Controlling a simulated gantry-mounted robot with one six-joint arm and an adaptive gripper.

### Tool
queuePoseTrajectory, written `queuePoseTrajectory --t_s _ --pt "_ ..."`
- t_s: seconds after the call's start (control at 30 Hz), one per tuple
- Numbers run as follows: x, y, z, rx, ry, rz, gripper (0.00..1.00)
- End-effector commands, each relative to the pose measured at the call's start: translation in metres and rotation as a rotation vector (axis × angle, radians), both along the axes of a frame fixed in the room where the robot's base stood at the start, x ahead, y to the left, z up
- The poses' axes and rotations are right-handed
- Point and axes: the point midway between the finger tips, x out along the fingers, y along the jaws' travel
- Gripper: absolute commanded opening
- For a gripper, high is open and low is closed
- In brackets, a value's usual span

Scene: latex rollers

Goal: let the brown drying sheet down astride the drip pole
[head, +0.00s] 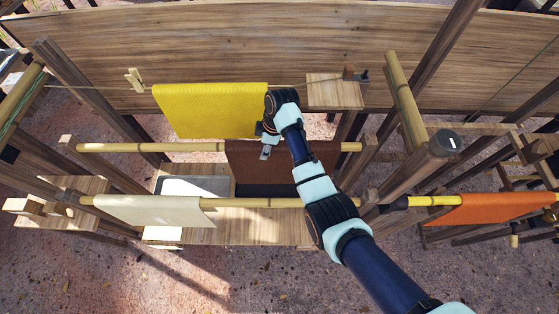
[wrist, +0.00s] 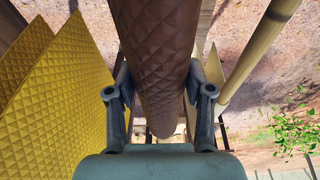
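The brown sheet (head: 248,176) hangs folded in the head view, its rounded top level with the drip pole (head: 150,147). The pole shows bare left and right of the sheet and is hidden behind the sheet's span. In the wrist view the brown sheet (wrist: 158,60) is a thick quilted fold running away from me between my fingers. My gripper (head: 265,151) is at the sheet's top, left of its middle. In the wrist view my gripper (wrist: 160,85) has one finger on each side of the fold, with no clear gap. Whether they press on it is unclear.
A yellow sheet (head: 208,108) hangs close behind; in the wrist view it is at left. A front bamboo pole (head: 270,202) carries a cream sheet (head: 150,210). An orange sheet (head: 490,209) hangs at right. A tray (head: 193,186) sits below the brown sheet's left side.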

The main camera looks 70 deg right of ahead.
Motion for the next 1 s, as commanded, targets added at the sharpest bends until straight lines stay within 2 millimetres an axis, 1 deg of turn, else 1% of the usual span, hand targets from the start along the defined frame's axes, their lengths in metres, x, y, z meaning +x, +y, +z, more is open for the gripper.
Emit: queuePoseTrajectory --t_s 0.03,0.2,0.23,0.77,1.0 --pt "0.0 0.0 0.0 0.001 0.0 0.0 0.35" --pt "0.0 0.0 0.001 -0.001 0.0 0.001 0.06" --pt "0.0 0.0 0.001 -0.001 0.0 0.001 0.04" --pt "0.0 0.0 0.016 -0.001 0.0 0.0 0.04" --pt "0.0 0.0 0.016 -0.001 0.0 0.0 0.04"
